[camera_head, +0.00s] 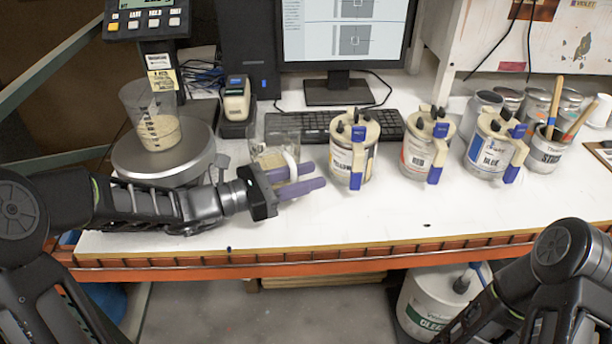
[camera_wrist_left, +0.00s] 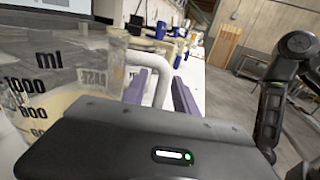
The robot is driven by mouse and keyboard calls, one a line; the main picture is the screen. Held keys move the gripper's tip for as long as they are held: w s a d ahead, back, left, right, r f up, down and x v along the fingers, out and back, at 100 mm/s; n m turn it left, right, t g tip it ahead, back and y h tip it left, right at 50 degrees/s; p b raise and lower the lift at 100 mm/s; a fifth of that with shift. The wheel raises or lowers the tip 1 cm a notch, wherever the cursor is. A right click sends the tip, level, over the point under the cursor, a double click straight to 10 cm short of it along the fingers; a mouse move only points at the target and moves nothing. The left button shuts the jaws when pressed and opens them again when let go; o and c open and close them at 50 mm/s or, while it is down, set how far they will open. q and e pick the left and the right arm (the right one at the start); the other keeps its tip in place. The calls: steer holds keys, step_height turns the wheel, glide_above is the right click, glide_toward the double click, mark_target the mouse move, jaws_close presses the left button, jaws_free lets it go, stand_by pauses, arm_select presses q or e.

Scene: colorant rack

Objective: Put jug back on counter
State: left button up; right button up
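A similar clear beaker (camera_head: 157,125) stands on the round scale (camera_head: 165,160) at left. Several labelled cans with blue-tipped lids, such as the nearest can (camera_head: 345,160), stand to the right. The keyboard (camera_head: 320,124) lies behind. The counter's front strip is clear.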

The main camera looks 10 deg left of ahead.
arm_select(q)
steer(key=shift+r, duration=0.25)
steer(key=shift+s+a+f, duration=0.1)
steer(key=shift+s+a, duration=0.05)
steer(key=shift+a, duration=0.1)
steer(key=v, duration=1.1)
steer(key=shift+s+a+b, duration=0.1)
steer(key=shift+a+b, duration=0.1)
steer(key=shift+b, duration=0.2)
